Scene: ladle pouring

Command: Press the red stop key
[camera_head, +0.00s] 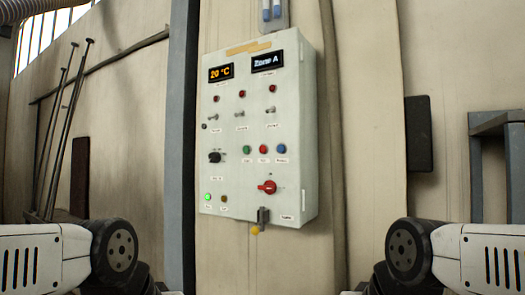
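The control panel (230,125) is a pale box on the wall in the middle of the view, seen slightly from one side. A small red key (263,149) sits in a row between a green key (247,149) and a blue key (281,149). The labels under the keys are too small to read. Lower down is a larger red rotary knob (267,187). My arms show at the lower left and lower right corners, well apart from the panel. Both of my grippers are outside the picture.
The panel also has displays reading "20 °C" (221,72) and "Zone A" (267,62), small red lamps, toggle switches and a black knob (215,157). Long rods (66,130) lean at the left. A grey metal frame (497,125) stands at the right. The space before the panel looks clear.

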